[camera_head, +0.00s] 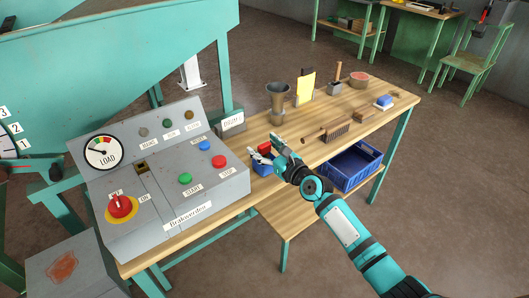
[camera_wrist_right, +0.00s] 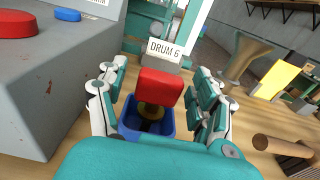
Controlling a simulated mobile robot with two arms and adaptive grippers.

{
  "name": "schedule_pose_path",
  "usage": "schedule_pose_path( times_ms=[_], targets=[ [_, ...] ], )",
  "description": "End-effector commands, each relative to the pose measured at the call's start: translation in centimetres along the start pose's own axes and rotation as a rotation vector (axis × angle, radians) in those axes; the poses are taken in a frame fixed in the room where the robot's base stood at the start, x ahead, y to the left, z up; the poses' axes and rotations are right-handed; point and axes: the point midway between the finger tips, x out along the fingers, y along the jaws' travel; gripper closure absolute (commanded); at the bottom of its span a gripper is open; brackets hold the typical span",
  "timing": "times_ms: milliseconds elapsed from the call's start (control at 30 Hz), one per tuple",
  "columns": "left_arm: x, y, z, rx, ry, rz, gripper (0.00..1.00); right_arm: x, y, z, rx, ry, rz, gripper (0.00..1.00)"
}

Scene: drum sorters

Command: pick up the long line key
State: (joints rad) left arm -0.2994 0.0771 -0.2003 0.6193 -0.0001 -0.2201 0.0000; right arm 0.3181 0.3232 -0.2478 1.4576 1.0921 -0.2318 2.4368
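A key with a red block head (camera_wrist_right: 160,88) and a brass-coloured shaft stands upright in a small blue bin (camera_wrist_right: 163,135). Its red head also shows in the head view (camera_head: 264,148), above the blue bin (camera_head: 261,168) on the wooden bench. My right gripper (camera_head: 272,146) is over the bin at the key. In the right wrist view my right gripper (camera_wrist_right: 157,95) is open, with one finger on each side of the red head and gaps between. The shaft's lower end is hidden in the bin. My left gripper is not in view.
The grey control console (camera_head: 175,175) stands left of the bin. A "DRUM 6" sign (camera_wrist_right: 165,52) stands behind it. A blue crate (camera_head: 352,168) sits below the bench top.

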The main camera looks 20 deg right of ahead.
Motion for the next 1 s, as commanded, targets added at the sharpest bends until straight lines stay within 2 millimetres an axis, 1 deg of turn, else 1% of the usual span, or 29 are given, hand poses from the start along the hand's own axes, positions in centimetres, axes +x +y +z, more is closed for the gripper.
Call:
schedule_pose_path(
  times_ms=[33,67,433,633,733,867,1000],
  targets=[
    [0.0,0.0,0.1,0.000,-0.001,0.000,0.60,0.0,0.0,0.0,0.000,0.000,0.000,0.41],
    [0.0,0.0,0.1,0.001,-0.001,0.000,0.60,0.0,0.0,0.0,0.000,0.000,0.000,0.45],
    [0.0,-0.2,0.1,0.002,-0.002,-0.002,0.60,0.0,0.0,0.0,0.000,0.000,0.000,0.94],
    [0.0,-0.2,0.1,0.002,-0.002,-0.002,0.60,0.0,0.0,0.1,0.000,-0.001,0.000,0.94],
    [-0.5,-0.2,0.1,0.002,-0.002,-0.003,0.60,0.0,0.0,0.8,0.001,-0.003,0.000,0.94],
    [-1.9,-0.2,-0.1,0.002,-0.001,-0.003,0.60,-0.2,0.0,3.1,0.004,-0.005,-0.001,0.94],
    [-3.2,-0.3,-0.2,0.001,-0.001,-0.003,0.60,-0.3,0.1,6.1,0.005,-0.006,-0.001,0.94]
  ],
)
